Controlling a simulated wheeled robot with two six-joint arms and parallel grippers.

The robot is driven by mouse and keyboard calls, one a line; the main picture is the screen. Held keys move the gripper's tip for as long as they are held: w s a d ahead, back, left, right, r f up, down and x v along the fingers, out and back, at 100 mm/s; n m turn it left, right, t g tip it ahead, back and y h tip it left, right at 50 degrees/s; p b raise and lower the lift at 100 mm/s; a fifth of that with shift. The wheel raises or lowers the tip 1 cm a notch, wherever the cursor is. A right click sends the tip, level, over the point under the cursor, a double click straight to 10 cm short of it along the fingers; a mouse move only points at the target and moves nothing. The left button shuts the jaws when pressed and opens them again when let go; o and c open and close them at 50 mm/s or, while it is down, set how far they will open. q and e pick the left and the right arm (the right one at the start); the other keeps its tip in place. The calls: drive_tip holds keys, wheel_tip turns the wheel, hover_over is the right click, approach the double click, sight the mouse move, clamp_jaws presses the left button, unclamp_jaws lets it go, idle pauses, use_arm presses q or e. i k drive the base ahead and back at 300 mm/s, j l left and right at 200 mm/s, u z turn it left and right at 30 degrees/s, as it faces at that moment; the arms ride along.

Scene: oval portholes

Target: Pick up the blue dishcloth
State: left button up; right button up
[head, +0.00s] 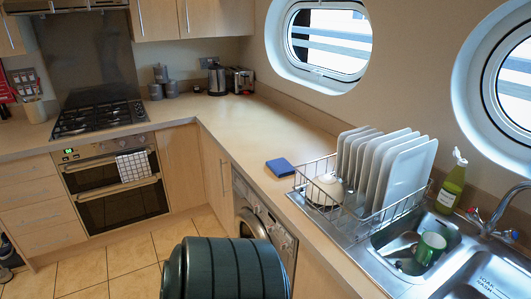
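The blue dishcloth (280,167) lies folded flat on the wooden worktop (240,118), near its front edge and just left of the dish rack. Its top is uncovered. Neither of my grippers shows in the head view, so I cannot tell whether they are open or shut.
The wire dish rack (352,222) holds several white plates (405,177) and a bowl (324,190). Right of it are a green bottle (451,186) and the sink (455,262) with a green mug (430,248). A dark green ribbed object (225,268) fills the lower middle.

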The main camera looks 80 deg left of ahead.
sight(280, 167)
drive_tip(key=u, duration=1.65)
drive_tip(key=k+j, duration=0.05)
